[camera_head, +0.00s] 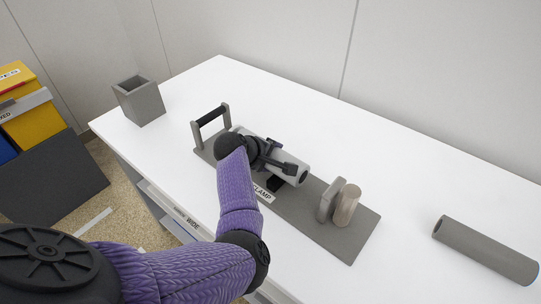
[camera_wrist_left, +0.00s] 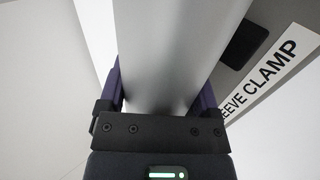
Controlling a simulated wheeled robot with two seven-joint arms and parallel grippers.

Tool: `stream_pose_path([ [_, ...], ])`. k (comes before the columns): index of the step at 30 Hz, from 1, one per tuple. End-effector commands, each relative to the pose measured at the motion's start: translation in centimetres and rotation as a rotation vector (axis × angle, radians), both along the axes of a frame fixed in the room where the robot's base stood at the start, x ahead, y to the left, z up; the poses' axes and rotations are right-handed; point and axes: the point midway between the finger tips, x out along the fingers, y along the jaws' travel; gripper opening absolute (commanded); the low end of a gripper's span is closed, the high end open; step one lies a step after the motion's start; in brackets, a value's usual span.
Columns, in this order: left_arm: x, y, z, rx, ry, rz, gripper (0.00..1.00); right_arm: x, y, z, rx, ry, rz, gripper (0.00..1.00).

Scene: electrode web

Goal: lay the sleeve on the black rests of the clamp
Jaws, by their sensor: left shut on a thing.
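The sleeve, a light grey hollow tube (camera_head: 294,164), is above the middle of the clamp's dark grey base plate (camera_head: 312,212), roughly along its length. My left gripper (camera_head: 276,160) is shut around the sleeve's middle. In the left wrist view the sleeve (camera_wrist_left: 165,50) runs between the two fingers. A black rest (camera_head: 275,184) shows just below the sleeve's near side. It also shows beside the sleeve in the left wrist view (camera_wrist_left: 245,45). Whether the sleeve touches the rests cannot be told. My right gripper is out of view.
The clamp has a black-barred handle (camera_head: 211,116) at its left end and a grey upright plate (camera_head: 330,200) beside a tan cylinder (camera_head: 346,206) at its right. A darker grey tube (camera_head: 485,250) lies at the right. A grey open box (camera_head: 140,103) stands at the back left.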

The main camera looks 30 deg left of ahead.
Motion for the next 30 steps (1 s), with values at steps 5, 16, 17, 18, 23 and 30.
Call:
stream_pose_path([
  [5,0.0,0.0,-0.4,0.000,0.001,0.000,0.21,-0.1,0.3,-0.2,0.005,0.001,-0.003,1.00],
  [16,0.0,0.0,-1.1,0.000,0.000,0.000,0.21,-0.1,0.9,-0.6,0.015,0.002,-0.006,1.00],
  [17,0.0,0.0,-1.2,0.001,0.000,0.000,0.21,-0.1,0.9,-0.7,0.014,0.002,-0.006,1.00],
  [18,0.0,0.0,-1.1,0.001,0.000,0.000,0.87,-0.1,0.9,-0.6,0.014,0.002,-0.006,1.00],
  [23,0.0,0.0,-1.1,0.000,0.000,0.000,1.00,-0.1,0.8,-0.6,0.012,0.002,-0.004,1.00],
  [30,0.0,0.0,-1.1,0.000,0.000,0.000,1.00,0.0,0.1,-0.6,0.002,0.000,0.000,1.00],
])
